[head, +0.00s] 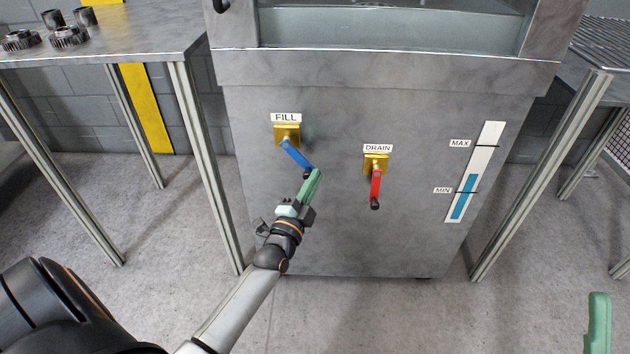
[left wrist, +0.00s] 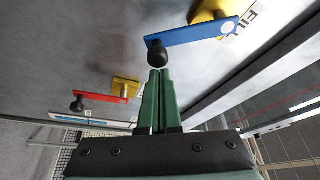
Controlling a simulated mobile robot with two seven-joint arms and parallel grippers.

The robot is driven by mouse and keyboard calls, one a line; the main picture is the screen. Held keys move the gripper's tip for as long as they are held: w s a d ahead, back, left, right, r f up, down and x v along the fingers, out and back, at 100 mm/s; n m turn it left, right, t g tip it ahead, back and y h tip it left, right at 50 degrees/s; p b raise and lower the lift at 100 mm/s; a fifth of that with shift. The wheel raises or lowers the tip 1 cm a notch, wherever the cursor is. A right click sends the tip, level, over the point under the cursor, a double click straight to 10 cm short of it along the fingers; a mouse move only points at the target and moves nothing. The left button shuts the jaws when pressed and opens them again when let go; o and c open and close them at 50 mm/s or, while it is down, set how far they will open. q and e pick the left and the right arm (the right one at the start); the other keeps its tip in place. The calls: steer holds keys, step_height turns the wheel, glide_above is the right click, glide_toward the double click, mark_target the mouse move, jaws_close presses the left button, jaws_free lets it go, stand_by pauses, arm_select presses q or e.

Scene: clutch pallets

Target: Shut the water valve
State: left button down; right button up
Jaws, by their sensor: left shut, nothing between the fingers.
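The blue fill lever (head: 296,153) hangs from a brass valve under the FILL label and slants down to the right. Its black end knob (left wrist: 157,54) shows clearly in the left wrist view. My left gripper (head: 317,173) is shut and empty, its green fingertips right at the knob; I cannot tell whether they touch it. The red drain lever (head: 376,187) points straight down under the DRAIN label, to the right. A green finger of my right gripper (head: 599,322) shows at the lower right edge; its opening cannot be judged.
The valves sit on the front of a grey metal tank (head: 330,240). A level gauge (head: 475,172) shows blue to just above MIN. A table (head: 130,40) with metal gears stands at the left, and another table's leg (head: 540,180) at the right. The floor in front is clear.

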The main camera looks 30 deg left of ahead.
steer(key=shift+r, duration=0.1)
arm_select(q)
steer(key=shift+s+a+f+m+p, duration=0.1)
steer(key=shift+a+f+m+p, duration=0.1)
steer(key=shift+m+p, duration=0.25)
arm_select(e)
steer(key=shift+r, duration=0.45)
